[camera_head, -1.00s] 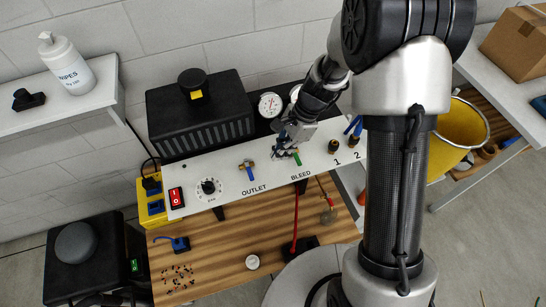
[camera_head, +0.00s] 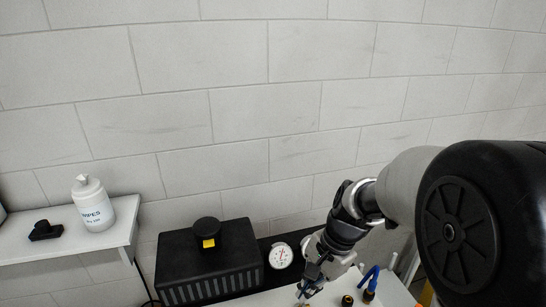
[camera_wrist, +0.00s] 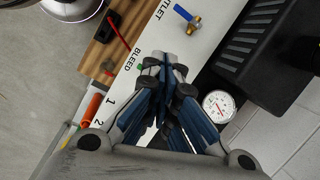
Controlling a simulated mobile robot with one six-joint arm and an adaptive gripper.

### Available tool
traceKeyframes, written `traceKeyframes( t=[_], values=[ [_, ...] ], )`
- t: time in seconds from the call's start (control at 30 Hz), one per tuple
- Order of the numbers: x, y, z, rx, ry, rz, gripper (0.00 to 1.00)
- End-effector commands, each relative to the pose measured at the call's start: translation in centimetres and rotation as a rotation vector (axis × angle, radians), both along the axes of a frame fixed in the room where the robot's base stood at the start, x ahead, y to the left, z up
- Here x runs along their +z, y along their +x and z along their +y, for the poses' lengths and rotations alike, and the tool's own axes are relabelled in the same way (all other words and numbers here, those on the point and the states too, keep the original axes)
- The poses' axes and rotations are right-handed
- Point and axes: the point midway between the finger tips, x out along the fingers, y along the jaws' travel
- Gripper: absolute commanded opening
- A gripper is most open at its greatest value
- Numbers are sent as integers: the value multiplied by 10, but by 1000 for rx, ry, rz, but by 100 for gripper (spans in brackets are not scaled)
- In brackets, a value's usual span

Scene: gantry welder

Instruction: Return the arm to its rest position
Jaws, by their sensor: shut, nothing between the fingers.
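My arm reaches in from the right of the head view. My gripper (camera_head: 304,288) is at the bottom of that view, over the white panel (camera_head: 266,299), just right of and below the round gauge (camera_head: 281,256). In the wrist view my gripper (camera_wrist: 166,62) has its blue-and-grey fingers closed together with nothing between them. The fingertips are over the panel near the word BLEED. A green handle (camera_wrist: 141,66) shows beside the fingers; whether they touch it I cannot tell.
The black box (camera_head: 205,262) stands left of my gripper. A shelf (camera_head: 130,228) with a wipes bottle (camera_head: 93,205) is further left. The wrist view shows the blue outlet valve handle (camera_wrist: 183,12) and an orange object (camera_wrist: 93,107). The wall above is bare.

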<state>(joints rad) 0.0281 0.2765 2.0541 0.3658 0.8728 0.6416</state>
Motion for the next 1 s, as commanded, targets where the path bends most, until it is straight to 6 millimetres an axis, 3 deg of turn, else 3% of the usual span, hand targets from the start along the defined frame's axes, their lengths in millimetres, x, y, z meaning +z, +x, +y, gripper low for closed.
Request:
traceKeyframes(
  t=[0.03, 0.2, 0.4, 0.6, 0.7, 1.0],
  values=[
    [21, -12, -3, 63, -19, -55, 0],
    [71, -56, -16, 289, -102, -205, 0],
    [107, -112, -33, 541, -229, -364, 0],
    [120, -158, -49, 743, -359, -474, 0],
    [121, -171, -54, 805, -404, -504, 0],
    [121, -180, -58, 852, -437, -521, 0]
  ],
)
